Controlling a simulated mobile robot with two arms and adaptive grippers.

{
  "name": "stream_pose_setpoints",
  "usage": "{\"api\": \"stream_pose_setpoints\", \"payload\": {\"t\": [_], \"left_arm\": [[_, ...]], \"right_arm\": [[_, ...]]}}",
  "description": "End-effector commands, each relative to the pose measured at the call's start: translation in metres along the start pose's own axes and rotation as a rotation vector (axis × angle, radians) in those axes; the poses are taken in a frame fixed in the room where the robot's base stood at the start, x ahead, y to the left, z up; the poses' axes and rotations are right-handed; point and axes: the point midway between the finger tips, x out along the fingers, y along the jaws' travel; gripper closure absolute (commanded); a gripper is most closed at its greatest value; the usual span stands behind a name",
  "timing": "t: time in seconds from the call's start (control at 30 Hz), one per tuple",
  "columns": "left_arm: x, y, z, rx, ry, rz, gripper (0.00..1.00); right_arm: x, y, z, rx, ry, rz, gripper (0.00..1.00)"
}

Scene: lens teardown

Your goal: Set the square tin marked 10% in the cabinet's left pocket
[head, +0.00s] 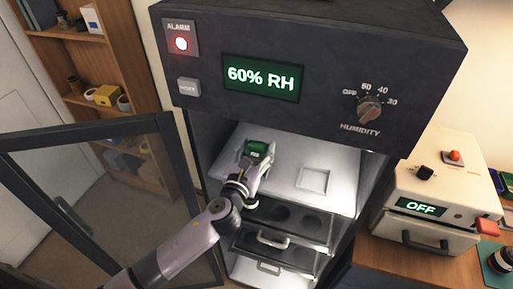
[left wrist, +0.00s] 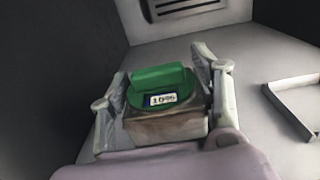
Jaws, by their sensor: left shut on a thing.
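The square tin (head: 257,148) has a green top and sits inside the open cabinet (head: 310,90), at the left of its upper shelf (head: 288,142). In the left wrist view the tin (left wrist: 165,122) shows a brown body and a label reading 10%. My left gripper (head: 257,160) is shut on it, with a finger on each side. The left pocket is hidden under the tin and gripper; I cannot tell whether the tin is seated in it. The right pocket (head: 314,180) is an empty square frame. My right gripper is not in view.
The cabinet's glass door (head: 95,200) stands open at the left. Drawers (head: 283,221) with handles lie below the shelf. The panel reads 60% RH and a red alarm light (head: 181,43) is lit. A cream device (head: 440,190) reading OFF stands on the wooden bench at the right.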

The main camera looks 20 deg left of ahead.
Motion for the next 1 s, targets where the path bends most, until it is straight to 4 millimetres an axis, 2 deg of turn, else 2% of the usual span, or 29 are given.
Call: {"api": "stream_pose_setpoints", "payload": {"t": [0.43, 1.0], "left_arm": [[0.000, 0.000, 0.000, 0.001, -0.001, 0.000, 0.70], [0.000, 0.000, -0.014, 0.000, 0.000, 0.000, 0.70]], "right_arm": [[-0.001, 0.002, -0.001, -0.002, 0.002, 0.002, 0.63], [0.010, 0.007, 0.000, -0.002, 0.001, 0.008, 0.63]]}}
